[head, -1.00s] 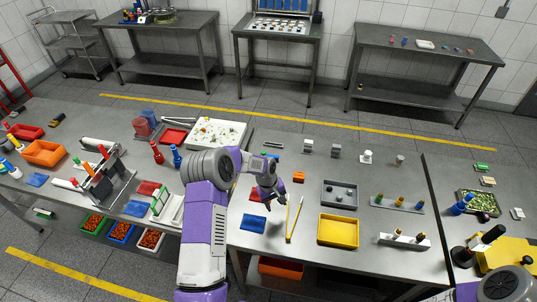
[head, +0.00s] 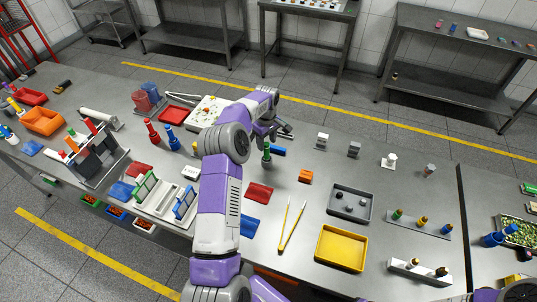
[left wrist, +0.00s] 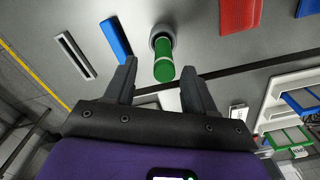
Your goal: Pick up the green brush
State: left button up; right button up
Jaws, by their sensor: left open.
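The green brush (head: 267,152) shows in the head view as a short upright green piece on the middle table, just below my left gripper. In the left wrist view the green brush (left wrist: 164,66) is a green cylinder with a grey ring around its far end. My left gripper (head: 268,131) is open, and its jaws are partly hidden by its own wrist in the head view. In the left wrist view the fingertips of the gripper (left wrist: 159,70) stand on either side of the green cylinder, with gaps and nothing gripped. My right gripper is out of view.
A blue block (head: 278,150) lies close beside the brush and shows in the left wrist view (left wrist: 116,40).

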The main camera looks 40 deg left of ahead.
aim_at(266, 150)
pick_arm(q)
jog(key=shift+s+f, duration=0.2)
jog(key=shift+f, duration=0.1)
notch_tip(266, 150, down, 5)
jog(key=shift+d+r, duration=0.1)
grip_shut()
